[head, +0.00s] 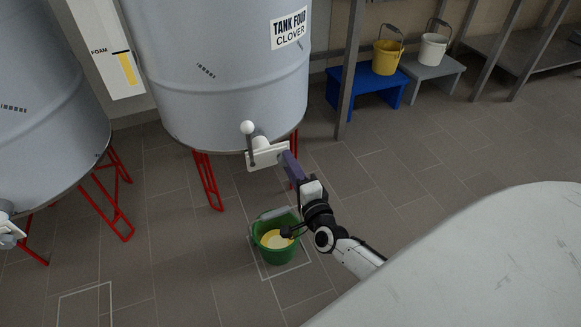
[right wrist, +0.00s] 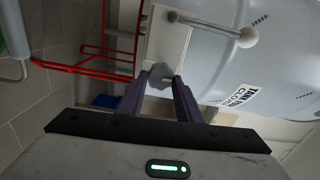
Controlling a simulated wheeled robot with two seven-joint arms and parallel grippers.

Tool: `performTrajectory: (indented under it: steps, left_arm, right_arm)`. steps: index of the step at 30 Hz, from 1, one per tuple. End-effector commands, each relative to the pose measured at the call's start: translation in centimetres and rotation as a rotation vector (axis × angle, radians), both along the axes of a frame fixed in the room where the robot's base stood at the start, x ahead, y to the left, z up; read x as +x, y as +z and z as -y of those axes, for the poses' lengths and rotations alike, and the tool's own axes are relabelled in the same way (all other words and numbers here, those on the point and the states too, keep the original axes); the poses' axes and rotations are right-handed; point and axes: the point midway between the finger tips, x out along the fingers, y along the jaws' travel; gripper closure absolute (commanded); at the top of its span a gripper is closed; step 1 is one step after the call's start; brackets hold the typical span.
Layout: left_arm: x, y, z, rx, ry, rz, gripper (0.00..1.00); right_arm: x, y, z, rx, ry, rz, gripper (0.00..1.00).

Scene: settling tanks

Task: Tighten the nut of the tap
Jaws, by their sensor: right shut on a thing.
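Tank four (head: 220,75), a pale grey tank labelled "TANK FOUR CLOVER", has a tap with a white block (head: 266,156) low on its front. The tap's lever ends in a white ball (head: 247,127), which also shows in the right wrist view (right wrist: 248,37). My right gripper (head: 287,158) reaches the tap from the lower right. In the right wrist view its purple fingers are shut on the grey nut (right wrist: 160,78) at the white block. The fingers hide the nut in the head view. My left gripper is out of view.
A green bucket (head: 263,246) with yellow liquid stands on the floor below the tap, in a marked square. Red legs (head: 207,182) hold up the tank. A blue stool (head: 365,96) with a yellow bucket (head: 387,60) and a grey stool (head: 432,75) with a white bucket (head: 432,49) stand behind.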

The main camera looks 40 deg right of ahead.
Motion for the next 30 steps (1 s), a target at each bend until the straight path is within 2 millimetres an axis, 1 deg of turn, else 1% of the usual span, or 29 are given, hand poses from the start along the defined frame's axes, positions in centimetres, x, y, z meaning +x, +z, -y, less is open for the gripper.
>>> performTrajectory:
  steps: [7, 21, 22, 24, 25, 30]
  left_arm:
    - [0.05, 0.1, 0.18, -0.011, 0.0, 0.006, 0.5]
    - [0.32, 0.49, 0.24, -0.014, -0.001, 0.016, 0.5]
    - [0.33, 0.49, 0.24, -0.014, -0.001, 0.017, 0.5]
    - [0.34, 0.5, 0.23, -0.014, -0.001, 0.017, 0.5]
    - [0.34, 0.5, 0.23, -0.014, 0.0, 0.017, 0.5]
    - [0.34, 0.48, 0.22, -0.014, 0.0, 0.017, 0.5]
  right_arm:
    - [-0.08, -0.17, -0.03, 0.063, 0.0, 0.013, 0.91]
    - [-0.08, -0.15, -0.03, 0.075, 0.0, 0.015, 0.91]
    - [-0.08, -0.15, -0.04, 0.075, 0.0, 0.015, 0.65]
    - [-0.07, -0.14, -0.04, 0.074, 0.0, 0.016, 0.53]
    - [-0.07, -0.13, -0.03, 0.073, 0.0, 0.016, 0.49]
    - [-0.04, -0.09, -0.02, 0.072, 0.0, 0.016, 0.49]
